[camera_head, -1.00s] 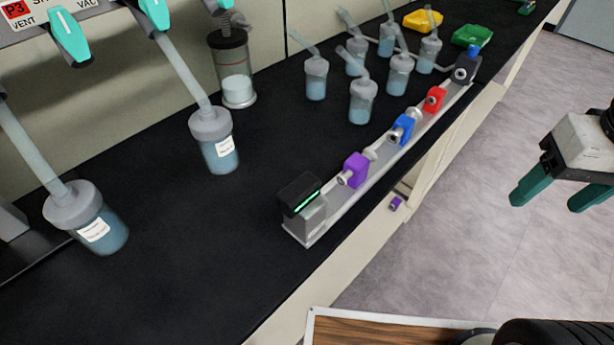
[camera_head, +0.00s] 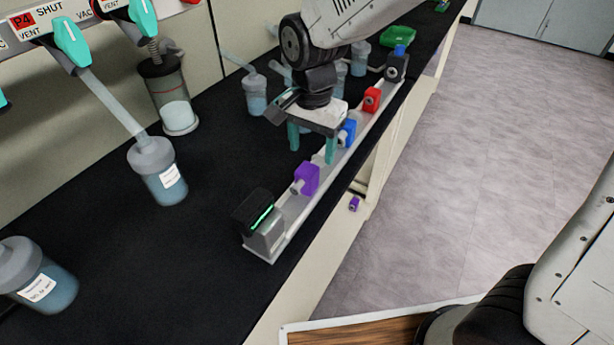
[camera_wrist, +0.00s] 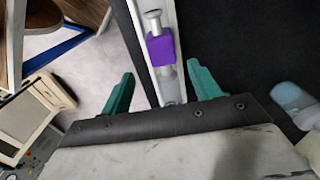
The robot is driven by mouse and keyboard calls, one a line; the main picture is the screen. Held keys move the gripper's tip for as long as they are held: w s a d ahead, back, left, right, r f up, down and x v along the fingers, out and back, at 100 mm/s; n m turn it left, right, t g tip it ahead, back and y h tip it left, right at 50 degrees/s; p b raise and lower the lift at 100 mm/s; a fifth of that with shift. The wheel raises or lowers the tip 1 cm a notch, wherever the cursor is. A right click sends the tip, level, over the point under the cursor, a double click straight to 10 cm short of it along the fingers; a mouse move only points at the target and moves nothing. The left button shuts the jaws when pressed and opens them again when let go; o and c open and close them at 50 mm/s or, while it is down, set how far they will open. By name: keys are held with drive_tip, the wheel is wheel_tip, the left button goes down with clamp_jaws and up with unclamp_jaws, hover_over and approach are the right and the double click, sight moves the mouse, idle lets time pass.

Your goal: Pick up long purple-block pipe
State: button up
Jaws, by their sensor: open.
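A purple block on a pale pipe (camera_head: 306,178) sits on the long rail near its front end, beside the black-topped end unit. In the wrist view the purple block (camera_wrist: 160,50) lies on the rail, with clear pipe showing at both ends. My gripper (camera_head: 312,148) is open and empty above the rail, just behind the purple block and near the blue block. In the wrist view the teal fingers of my gripper (camera_wrist: 160,82) are spread on either side of the rail, with the purple block ahead of them. I cannot tell the finger height exactly.
The rail (camera_head: 325,185) also carries a blue block (camera_head: 348,132) and a red block (camera_head: 371,99). A small purple piece (camera_head: 354,204) shows below the bench edge. Flasks, such as one at left (camera_head: 157,172), stand on the black bench.

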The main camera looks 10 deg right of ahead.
sight(308, 168)
drive_tip(key=f, duration=0.6)
drive_tip(key=shift+s+a+f, duration=0.15)
drive_tip(key=shift+a+f, duration=0.25)
drive_tip(key=c, duration=1.2)
